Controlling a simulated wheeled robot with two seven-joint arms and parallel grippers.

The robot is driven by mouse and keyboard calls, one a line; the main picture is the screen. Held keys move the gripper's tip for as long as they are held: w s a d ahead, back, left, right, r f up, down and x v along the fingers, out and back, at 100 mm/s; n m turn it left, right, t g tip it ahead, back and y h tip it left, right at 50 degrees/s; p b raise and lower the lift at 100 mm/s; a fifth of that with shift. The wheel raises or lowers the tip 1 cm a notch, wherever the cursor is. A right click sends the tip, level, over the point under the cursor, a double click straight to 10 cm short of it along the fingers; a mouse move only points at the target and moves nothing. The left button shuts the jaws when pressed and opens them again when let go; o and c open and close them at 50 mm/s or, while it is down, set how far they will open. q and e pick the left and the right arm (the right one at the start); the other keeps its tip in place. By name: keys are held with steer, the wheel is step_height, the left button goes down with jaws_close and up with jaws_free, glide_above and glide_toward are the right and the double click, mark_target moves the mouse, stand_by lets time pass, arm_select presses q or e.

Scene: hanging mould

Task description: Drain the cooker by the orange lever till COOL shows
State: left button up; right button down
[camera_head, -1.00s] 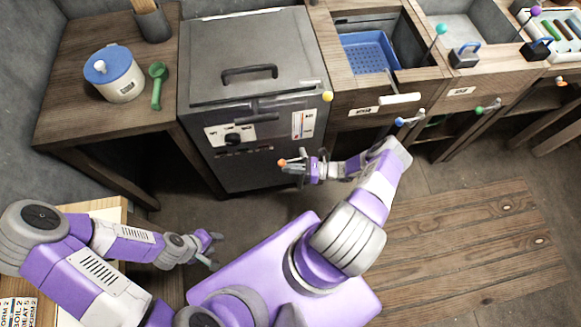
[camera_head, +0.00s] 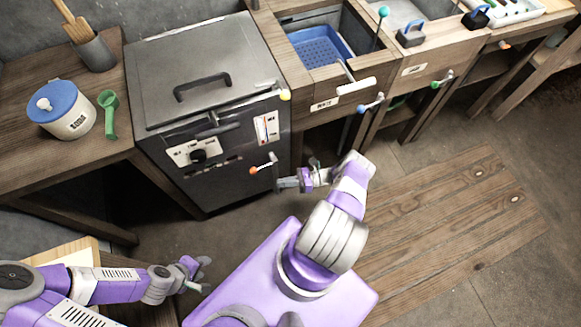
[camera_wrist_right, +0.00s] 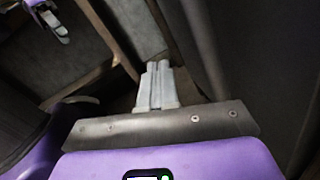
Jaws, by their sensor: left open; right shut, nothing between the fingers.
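The grey cooker (camera_head: 190,70) stands against the back wall with its lid down. The orange lever (camera_head: 254,170), a rod with an orange ball tip, sticks out low on its front right. A white gauge plate (camera_head: 266,128) with coloured marks sits above it; no COOL text is legible. My right gripper (camera_head: 280,184) is just right of and below the lever, apparently apart from it; its pale fingers are together and empty in the right wrist view (camera_wrist_right: 157,84). My left gripper (camera_head: 199,275) is open and empty, low in front of the cooker. It also shows in the wrist view (camera_wrist_right: 50,20).
A yellow-tipped lever (camera_head: 285,95) projects at the cooker's upper right corner. A white pot with blue lid (camera_head: 65,112) and green scoop (camera_head: 108,112) are on the left table. A counter with a blue basket (camera_head: 320,47) adjoins on the right. Open floor lies front right.

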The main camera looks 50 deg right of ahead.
steer(key=shift+s+d+f, duration=0.8)
steer(key=shift+d+f, duration=0.1)
